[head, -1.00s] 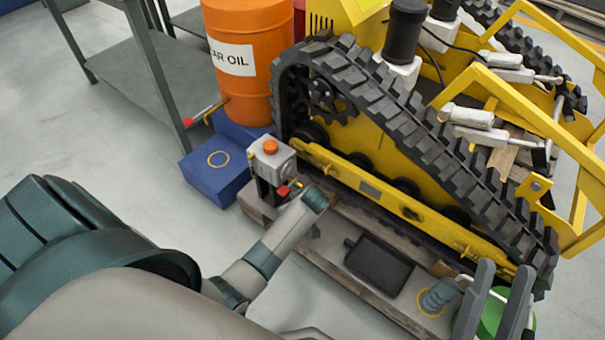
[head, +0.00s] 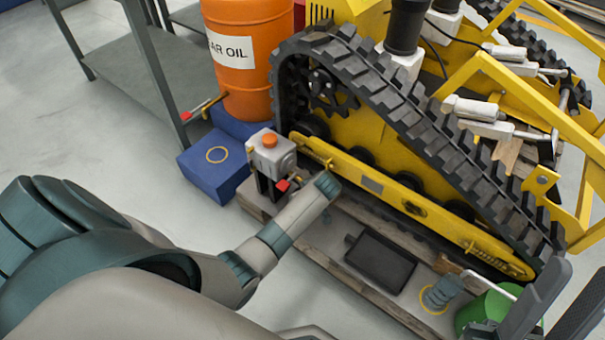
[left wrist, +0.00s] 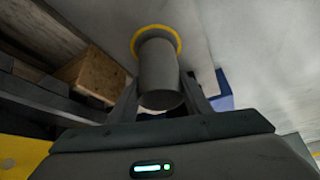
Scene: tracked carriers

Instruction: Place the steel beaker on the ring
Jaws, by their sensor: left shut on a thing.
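The steel beaker (left wrist: 158,72) is a plain grey cylinder in the left wrist view, held between the two fingers of my left gripper (left wrist: 160,95), which is shut on it. A yellow ring (left wrist: 178,38) shows around its far end, against a grey surface. I cannot tell whether the beaker touches that surface. In the head view the left hand and held beaker are hidden; only my left arm shows. My right gripper (head: 568,290) is open and empty at the lower right.
A yellow ring (head: 217,147) marks the blue box (head: 203,183). A black tray (head: 380,262), green bucket (head: 484,306), yellow tracked carrier (head: 385,190) and orange drum (head: 243,85) stand nearby. Wood (left wrist: 90,76) lies left in the wrist view.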

